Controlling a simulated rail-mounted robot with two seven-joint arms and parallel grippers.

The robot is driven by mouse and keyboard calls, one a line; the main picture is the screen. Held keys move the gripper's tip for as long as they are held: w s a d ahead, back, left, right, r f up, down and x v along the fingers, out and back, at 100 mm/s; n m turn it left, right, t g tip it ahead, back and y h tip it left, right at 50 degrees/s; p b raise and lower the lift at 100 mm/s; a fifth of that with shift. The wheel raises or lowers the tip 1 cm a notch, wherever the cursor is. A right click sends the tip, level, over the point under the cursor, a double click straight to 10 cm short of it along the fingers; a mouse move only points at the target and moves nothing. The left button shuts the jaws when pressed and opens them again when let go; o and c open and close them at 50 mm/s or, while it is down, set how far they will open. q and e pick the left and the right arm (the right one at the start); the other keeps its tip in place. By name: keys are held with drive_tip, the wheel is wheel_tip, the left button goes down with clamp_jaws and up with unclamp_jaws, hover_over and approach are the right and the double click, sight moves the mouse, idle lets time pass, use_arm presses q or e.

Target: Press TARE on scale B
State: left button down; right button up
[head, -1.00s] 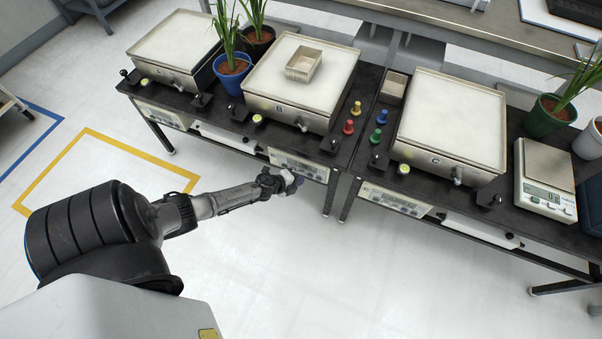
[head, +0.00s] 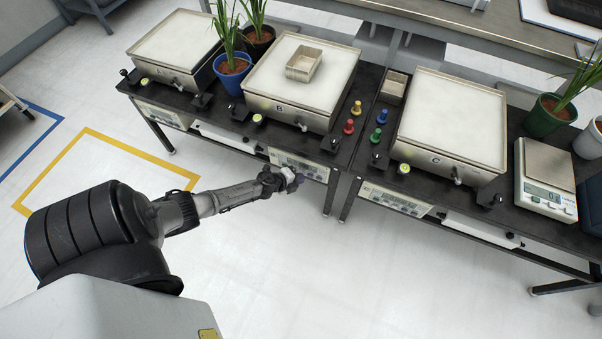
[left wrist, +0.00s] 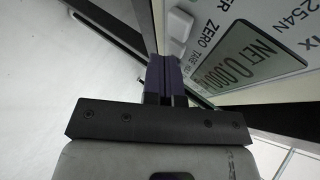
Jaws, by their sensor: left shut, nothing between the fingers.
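Scale B (head: 288,112) stands on the dark bench with a small tan box (head: 302,64) on its pale top plate. Its control panel (head: 312,171) hangs at the bench's front edge. My left gripper (head: 297,183) is shut and empty, just in front of this panel and partly covering it. In the left wrist view the shut dark purple fingers (left wrist: 163,70) point at the panel. There a display (left wrist: 255,62) reads NET 0.000, beside ZERO and TARE lettering. A pale button (left wrist: 179,25) shows near the fingertips. I cannot tell whether they touch the panel. My right gripper is out of view.
Scale C (head: 452,120) stands to the right with its own panel (head: 395,200). Another scale (head: 175,45) is at the left. Red (head: 349,127) and yellow (head: 356,108) knobbed pieces stand beside scale B. Potted plants (head: 232,67) stand between scales. The floor before the bench is clear.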

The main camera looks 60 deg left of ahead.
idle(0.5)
use_arm(q)
drive_tip(key=shift+s+d, duration=0.4)
drive_tip(key=shift+s, duration=0.25)
drive_tip(key=shift+s+d+p, duration=0.4)
drive_tip(key=shift+s+d, duration=0.35)
drive_tip(key=shift+s, duration=0.25)
drive_tip(key=shift+s+d+p, duration=0.35)
drive_tip(key=shift+s+d, duration=0.4)
drive_tip(key=shift+s, duration=0.25)
drive_tip(key=shift+a, duration=0.1)
